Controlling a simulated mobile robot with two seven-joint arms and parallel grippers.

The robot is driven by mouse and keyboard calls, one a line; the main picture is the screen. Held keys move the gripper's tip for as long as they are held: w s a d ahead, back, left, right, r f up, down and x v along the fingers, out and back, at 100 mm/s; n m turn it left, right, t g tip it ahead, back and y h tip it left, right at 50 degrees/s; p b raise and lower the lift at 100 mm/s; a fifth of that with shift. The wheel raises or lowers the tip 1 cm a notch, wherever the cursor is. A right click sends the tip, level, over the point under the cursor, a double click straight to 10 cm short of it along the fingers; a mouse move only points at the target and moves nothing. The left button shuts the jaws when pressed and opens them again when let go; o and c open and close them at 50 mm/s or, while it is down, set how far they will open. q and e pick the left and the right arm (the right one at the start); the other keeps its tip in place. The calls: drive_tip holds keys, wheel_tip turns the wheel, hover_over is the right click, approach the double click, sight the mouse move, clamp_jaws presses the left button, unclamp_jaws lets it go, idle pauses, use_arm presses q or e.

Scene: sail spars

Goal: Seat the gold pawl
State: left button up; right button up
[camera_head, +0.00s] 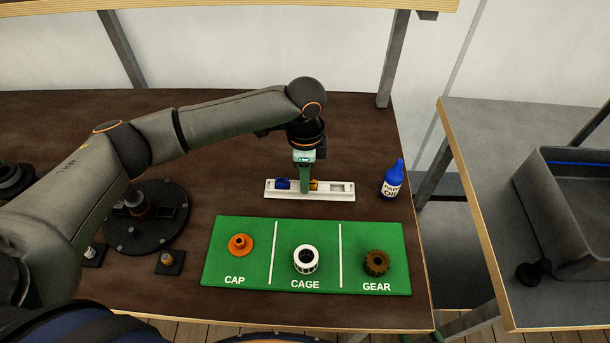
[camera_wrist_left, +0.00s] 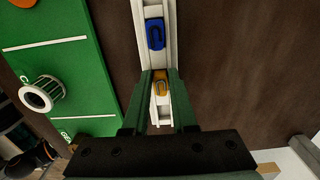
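A long white tray (camera_head: 336,192) with recesses lies on the dark bench. A blue pawl (camera_head: 283,184) sits in its left part; it also shows in the wrist view (camera_wrist_left: 155,34). The gold pawl (camera_head: 314,185) is near the tray's middle, partly hidden by a finger in the head view. My left gripper (camera_head: 305,186) points straight down over the tray. In the wrist view the gold pawl (camera_wrist_left: 161,80) fills the narrow gap between its green fingertips (camera_wrist_left: 160,88), which look closed on its sides. Whether the pawl touches the tray floor is unclear. My right gripper is not in view.
A green mat (camera_head: 258,272) in front holds an orange cap (camera_head: 240,244), a white cage (camera_head: 306,259) and a brown gear (camera_head: 376,263). A blue oil bottle (camera_head: 393,180) stands right of the tray. A grey bin (camera_head: 575,165) is on the side table. Bench behind the tray is clear.

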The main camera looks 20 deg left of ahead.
use_arm(q)
drive_tip(key=o, duration=0.4)
drive_tip(key=shift+o, duration=0.2)
wheel_tip(320, 180, up, 12)
drive_tip(key=shift+r, duration=0.25)
idle(0.5)
